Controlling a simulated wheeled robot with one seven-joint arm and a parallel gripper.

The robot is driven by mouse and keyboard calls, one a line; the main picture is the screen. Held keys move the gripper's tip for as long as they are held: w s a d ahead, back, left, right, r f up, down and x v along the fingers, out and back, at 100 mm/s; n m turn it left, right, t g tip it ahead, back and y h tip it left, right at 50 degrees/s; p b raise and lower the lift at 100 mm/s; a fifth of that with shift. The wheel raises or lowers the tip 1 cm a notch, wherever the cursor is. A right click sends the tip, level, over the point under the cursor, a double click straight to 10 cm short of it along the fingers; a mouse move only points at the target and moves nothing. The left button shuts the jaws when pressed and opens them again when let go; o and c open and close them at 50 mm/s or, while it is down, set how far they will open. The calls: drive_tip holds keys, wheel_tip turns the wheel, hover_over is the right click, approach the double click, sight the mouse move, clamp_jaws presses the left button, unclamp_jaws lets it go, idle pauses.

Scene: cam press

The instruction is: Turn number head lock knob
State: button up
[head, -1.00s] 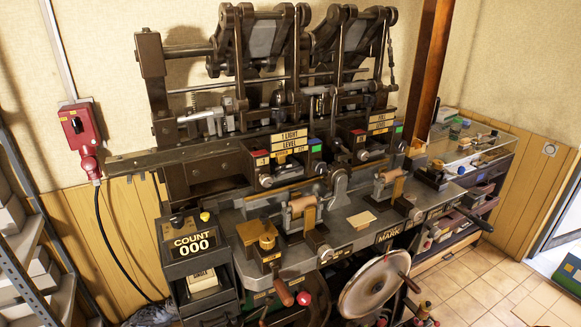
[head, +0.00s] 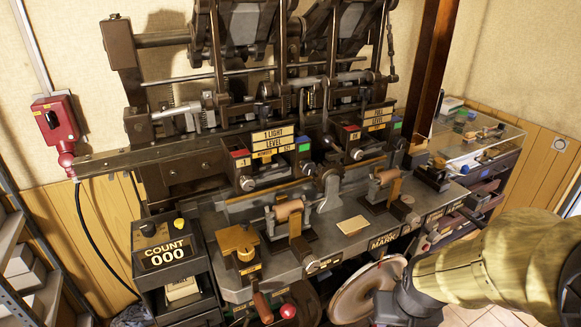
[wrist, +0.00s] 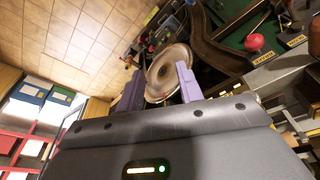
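The press bench (head: 335,222) stands ahead in the head view. No label reading number head lock is legible, so I cannot tell which knob it is. A brass-coloured knob block (head: 240,240) sits at the bench's front left. A small round knob (head: 312,266) is on the front edge beside a roller unit (head: 290,211). A second roller unit (head: 384,180) is further right. My arm comes in at the lower right in the head view. In the wrist view my gripper (wrist: 157,69) has its two purple fingers apart, with nothing between them, away from the bench knobs.
A pale handwheel (head: 365,292) stands low before the bench, close to my arm. A red ball knob (head: 288,310) sticks out at the front. The count box (head: 167,253) reads 000 at left. A glass-topped cabinet (head: 480,145) is right. Tiled floor (wrist: 75,40) is open.

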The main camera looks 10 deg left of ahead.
drive_tip(key=shift+w+d, duration=0.15)
drive_tip(key=shift+d, duration=0.05)
drive_tip(key=o, duration=0.3)
drive_tip(key=shift+s, duration=0.2)
drive_tip(key=shift+o, duration=1.2)
drive_tip(key=shift+w+r, duration=0.1)
drive_tip(key=shift+w, duration=0.15)
drive_tip(key=w+a+r+n+t+y+p, duration=0.25)
drive_tip(key=w+n+t+p, duration=0.35)
drive_tip(key=w, duration=1.1)
drive_tip(key=w+a+r+t+y+p, duration=0.3)
drive_tip(key=w+a+r+t+y, duration=0.2)
drive_tip(key=a+r+t+y, duration=0.1)
drive_tip(key=shift+a+r+n+y, duration=0.3)
drive_tip(key=shift+a+r+y, duration=0.45)
drive_tip(key=shift+a, duration=0.45)
